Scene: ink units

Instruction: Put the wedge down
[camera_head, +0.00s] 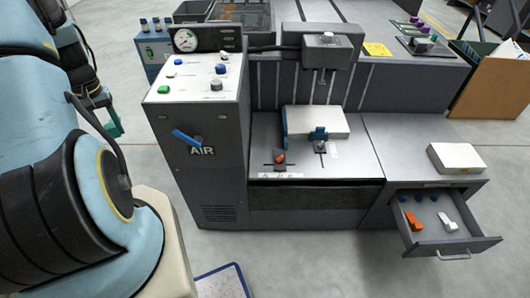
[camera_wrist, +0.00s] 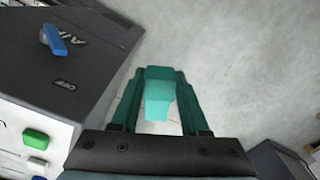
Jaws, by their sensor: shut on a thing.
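The wedge (camera_wrist: 159,103) is a light teal block between the two dark green fingers of my gripper (camera_wrist: 160,88) in the wrist view. My gripper is shut on it and holds it over the grey floor. In the head view my gripper (camera_head: 113,124) hangs at the left, beside the control cabinet, mostly hidden by my own arm. I cannot tell the wedge from the fingers there.
The control cabinet (camera_head: 205,130) with a blue AIR lever (camera_head: 187,138) is close by. At the right, an open drawer (camera_head: 470,240) holds orange, white and blue pieces. A paper stack (camera_head: 456,157) lies above it. A blue-edged board (camera_head: 222,283) is at the bottom.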

